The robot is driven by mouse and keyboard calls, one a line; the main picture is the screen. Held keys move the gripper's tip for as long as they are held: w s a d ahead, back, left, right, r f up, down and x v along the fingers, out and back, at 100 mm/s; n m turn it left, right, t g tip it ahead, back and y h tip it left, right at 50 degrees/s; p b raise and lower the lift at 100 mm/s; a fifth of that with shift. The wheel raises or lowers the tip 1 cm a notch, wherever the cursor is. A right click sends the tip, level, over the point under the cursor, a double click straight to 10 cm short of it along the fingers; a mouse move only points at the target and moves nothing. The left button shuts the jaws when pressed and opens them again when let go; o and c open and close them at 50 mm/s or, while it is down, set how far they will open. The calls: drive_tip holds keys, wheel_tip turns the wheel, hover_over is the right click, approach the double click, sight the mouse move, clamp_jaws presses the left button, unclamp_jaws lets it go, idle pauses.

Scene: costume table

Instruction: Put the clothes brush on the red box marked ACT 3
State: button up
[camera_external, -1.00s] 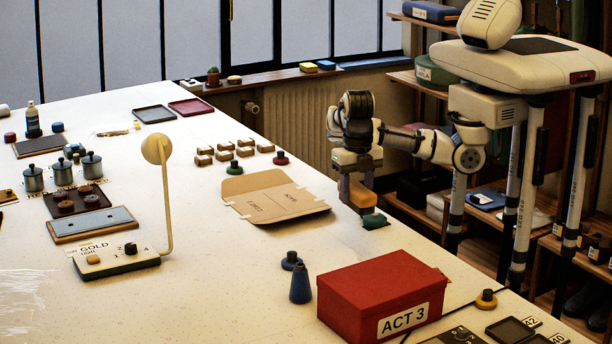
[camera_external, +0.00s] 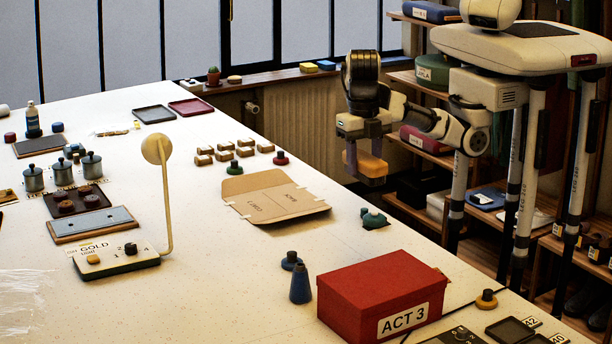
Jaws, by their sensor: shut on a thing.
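The clothes brush (camera_external: 373,167), with a yellow-orange body and a darker underside, is between the fingers of my gripper (camera_external: 366,165). My gripper is shut on it and holds it in the air, near the table's right edge. The red box marked ACT 3 (camera_external: 381,285) stands closed at the table's front right, with a white label on its front side. The gripper and brush are behind and well above the box, apart from it. The box's flat lid is bare.
A small green object (camera_external: 374,219) sits on the table below the gripper. A flat cardboard piece (camera_external: 274,200) lies to its left. A blue cone-shaped item (camera_external: 300,285) stands left of the box. A tall-stemmed cream device (camera_external: 117,258) stands further left on the table (camera_external: 215,300).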

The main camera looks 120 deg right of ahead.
drive_tip(key=a+r+p, duration=0.3)
drive_tip(key=a, duration=0.4)
drive_tip(key=a+r+p, duration=0.2)
drive_tip(key=a+r, duration=0.1)
drive_tip(key=a, duration=0.4)
drive_tip(key=shift+n, duration=0.3)
wheel_tip(320, 180, down, 16)
drive_tip(key=shift+w+r+b, duration=0.15)
drive_tip(key=shift+r+b, duration=0.05)
drive_tip(key=shift+b, duration=0.2)
drive_tip(key=shift+f+p, duration=0.5)
drive_tip(key=shift+f, duration=1.85)
drive_tip(key=shift+f, duration=0.15)
drive_tip(key=o, duration=1)
wheel_tip(320, 180, up, 12)
drive_tip(key=shift+r+b, duration=0.15)
drive_tip(key=shift+b, duration=1.1)
